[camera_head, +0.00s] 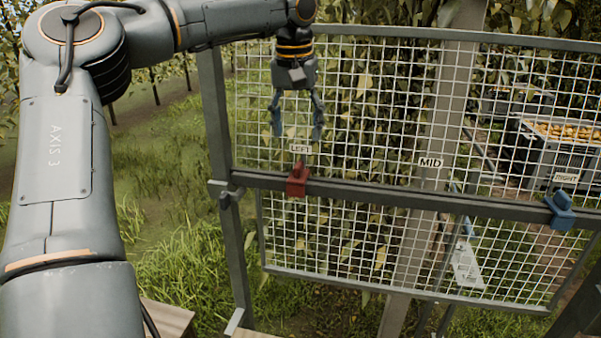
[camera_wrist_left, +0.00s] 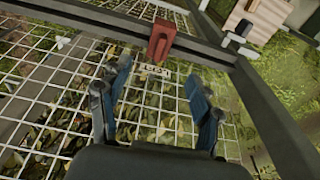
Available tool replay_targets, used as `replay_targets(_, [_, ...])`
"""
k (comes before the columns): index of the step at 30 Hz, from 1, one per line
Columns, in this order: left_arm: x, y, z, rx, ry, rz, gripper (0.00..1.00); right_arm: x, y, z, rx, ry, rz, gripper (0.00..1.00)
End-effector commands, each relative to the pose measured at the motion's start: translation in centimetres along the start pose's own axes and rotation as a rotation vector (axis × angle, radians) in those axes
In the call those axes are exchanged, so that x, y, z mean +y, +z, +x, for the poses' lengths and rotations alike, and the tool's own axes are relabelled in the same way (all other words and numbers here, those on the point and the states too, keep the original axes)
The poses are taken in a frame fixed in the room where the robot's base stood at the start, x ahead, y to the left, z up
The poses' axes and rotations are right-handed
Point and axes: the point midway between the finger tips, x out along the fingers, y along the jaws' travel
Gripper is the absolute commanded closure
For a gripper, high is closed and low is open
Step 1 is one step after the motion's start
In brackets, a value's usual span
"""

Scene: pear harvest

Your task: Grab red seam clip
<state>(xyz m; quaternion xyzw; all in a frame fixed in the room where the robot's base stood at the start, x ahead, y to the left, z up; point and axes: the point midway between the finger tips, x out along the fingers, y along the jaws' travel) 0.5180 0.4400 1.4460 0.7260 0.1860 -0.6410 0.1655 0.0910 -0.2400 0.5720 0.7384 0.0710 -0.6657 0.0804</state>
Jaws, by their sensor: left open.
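The red seam clip (camera_head: 297,180) sits on the grey horizontal rail of the mesh frame, below the LEFT label (camera_head: 300,148). My left gripper (camera_head: 297,135) hangs pointing down above the clip, with its fingers apart and nothing between them. In the left wrist view the red clip (camera_wrist_left: 161,40) shows on the rail beyond the fingertips of the left gripper (camera_wrist_left: 160,88), apart from them. The label lies between the fingers and the clip there. My right gripper is not in view.
A blue clip (camera_head: 559,209) sits on the same rail (camera_head: 380,193) under the RIGHT label (camera_head: 566,178). A MID label (camera_head: 430,162) is between them. White wire mesh (camera_head: 370,100) spans the frame above and below the rail. A crate of yellow fruit (camera_head: 560,150) stands behind it.

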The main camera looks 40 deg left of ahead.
Motion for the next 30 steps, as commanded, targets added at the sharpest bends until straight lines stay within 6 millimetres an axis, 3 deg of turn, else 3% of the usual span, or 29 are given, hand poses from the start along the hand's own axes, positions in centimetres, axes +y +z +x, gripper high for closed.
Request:
replay_targets(3, [0.0, 0.0, 2.1, -0.004, -0.001, 0.001, 0.36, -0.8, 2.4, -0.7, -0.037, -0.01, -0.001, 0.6])
replay_targets(6, [0.0, 0.0, 3.3, -0.002, 0.0, 0.0, 0.36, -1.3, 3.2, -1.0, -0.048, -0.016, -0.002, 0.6])
replay_targets(10, [-0.1, 0.1, 4.1, -0.001, -0.001, 0.0, 0.36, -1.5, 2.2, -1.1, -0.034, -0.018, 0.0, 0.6])
replay_targets(13, [-0.1, 0.2, 4.9, -0.004, -0.001, 0.001, 0.36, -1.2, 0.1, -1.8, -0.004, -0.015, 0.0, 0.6])
replay_targets(18, [-0.2, 0.5, 7.5, -0.004, -0.002, 0.0, 0.36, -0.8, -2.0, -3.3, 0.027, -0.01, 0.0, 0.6])
replay_targets(23, [-0.2, 0.5, 9.0, 0.0, -0.001, -0.001, 0.36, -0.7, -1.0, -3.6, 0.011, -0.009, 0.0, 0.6])
replay_targets(30, [-0.2, 0.5, 9.2, 0.001, -0.001, -0.002, 0.38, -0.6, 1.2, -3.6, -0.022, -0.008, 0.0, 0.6])
